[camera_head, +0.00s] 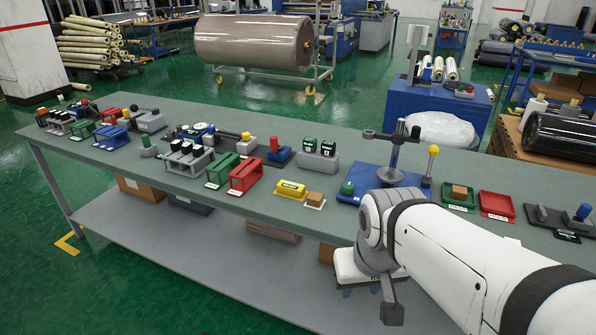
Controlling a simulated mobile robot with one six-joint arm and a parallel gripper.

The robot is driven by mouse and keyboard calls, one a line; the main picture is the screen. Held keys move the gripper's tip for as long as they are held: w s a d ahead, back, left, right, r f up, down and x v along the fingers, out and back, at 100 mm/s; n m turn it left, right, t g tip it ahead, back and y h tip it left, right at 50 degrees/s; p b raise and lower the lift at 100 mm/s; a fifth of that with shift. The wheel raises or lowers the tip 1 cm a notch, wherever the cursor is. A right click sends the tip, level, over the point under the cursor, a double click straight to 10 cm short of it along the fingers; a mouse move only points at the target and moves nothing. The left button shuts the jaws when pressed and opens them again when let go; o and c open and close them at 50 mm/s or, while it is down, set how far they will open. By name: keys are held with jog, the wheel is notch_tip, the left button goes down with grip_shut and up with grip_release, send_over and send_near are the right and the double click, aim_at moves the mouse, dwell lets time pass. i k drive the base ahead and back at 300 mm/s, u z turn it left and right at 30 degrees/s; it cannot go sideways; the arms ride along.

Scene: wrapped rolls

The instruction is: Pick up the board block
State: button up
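A small tan-brown block (315,197) sits on a white pad on the grey-green table, just right of a yellow block (290,189). Another tan block (459,191) lies in a green tray (462,204) farther right. I cannot tell which of them is the board block. My white arm reaches in from the lower right, and my gripper (390,300) hangs at the table's front edge, right of and nearer than the first tan block. It is apart from both blocks. Its fingers are mostly hidden or unclear, so I cannot tell whether it is open.
Red and green holders (246,177) stand left of the yellow block. A blue-based stand (346,203) with a metal dish is right of the tan block. A red tray (497,204) lies beside the green one. Bare tabletop (255,212) runs along the front edge.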

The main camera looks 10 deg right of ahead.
aim_at(315, 199)
jog(key=z, duration=0.05)
jog(key=i, duration=0.5)
jog(key=u, duration=0.05)
jog(key=k, duration=1.3)
jog(key=u, duration=0.35)
jog(key=i, duration=1.95)
jog(key=z, duration=0.75)
